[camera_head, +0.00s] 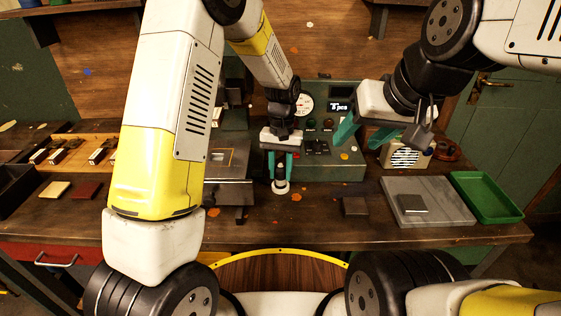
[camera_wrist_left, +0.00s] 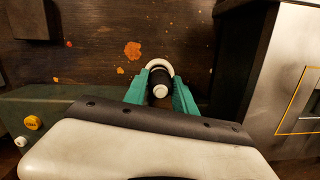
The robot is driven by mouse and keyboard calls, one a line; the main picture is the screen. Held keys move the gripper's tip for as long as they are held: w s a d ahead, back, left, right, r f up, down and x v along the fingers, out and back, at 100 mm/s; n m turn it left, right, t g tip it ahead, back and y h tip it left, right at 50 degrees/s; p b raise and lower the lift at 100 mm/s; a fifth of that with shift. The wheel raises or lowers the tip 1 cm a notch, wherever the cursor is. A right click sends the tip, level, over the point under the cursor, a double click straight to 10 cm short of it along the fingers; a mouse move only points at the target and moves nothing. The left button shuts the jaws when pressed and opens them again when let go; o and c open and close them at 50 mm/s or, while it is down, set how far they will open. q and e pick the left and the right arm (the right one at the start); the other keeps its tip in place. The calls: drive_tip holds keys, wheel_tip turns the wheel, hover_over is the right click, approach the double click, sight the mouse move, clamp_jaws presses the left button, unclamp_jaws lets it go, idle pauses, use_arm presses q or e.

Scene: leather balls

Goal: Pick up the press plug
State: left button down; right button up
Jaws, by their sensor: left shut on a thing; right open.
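The press plug (camera_head: 280,172) is a small black cylinder with a pale round foot, upright at the bench's middle. My left gripper (camera_head: 280,165) has its teal fingers closed on both sides of the plug. In the left wrist view the plug (camera_wrist_left: 160,83) shows its black body and white tip between the teal fingers (camera_wrist_left: 160,95), with a pale ring behind it. I cannot tell whether its foot touches the bench. My right gripper (camera_head: 362,142) is open and empty, above the bench to the right, its teal fingers spread apart.
A green control box (camera_head: 345,172) with gauge, display and buttons stands behind the plug. A metal press base (camera_head: 230,193) is just left. At right are a grey slab (camera_head: 450,208), a green tray (camera_head: 495,205) and a small dark block (camera_head: 354,206). The front middle of the bench is clear.

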use_arm(q)
drive_tip(key=shift+r, duration=0.8)
drive_tip(key=s, duration=0.5)
drive_tip(key=s+d+r, duration=0.1)
drive_tip(key=s, duration=0.9)
drive_tip(key=shift+d+r, duration=0.15)
drive_tip(key=shift+s, duration=0.55)
drive_tip(key=shift+w+d, duration=0.1)
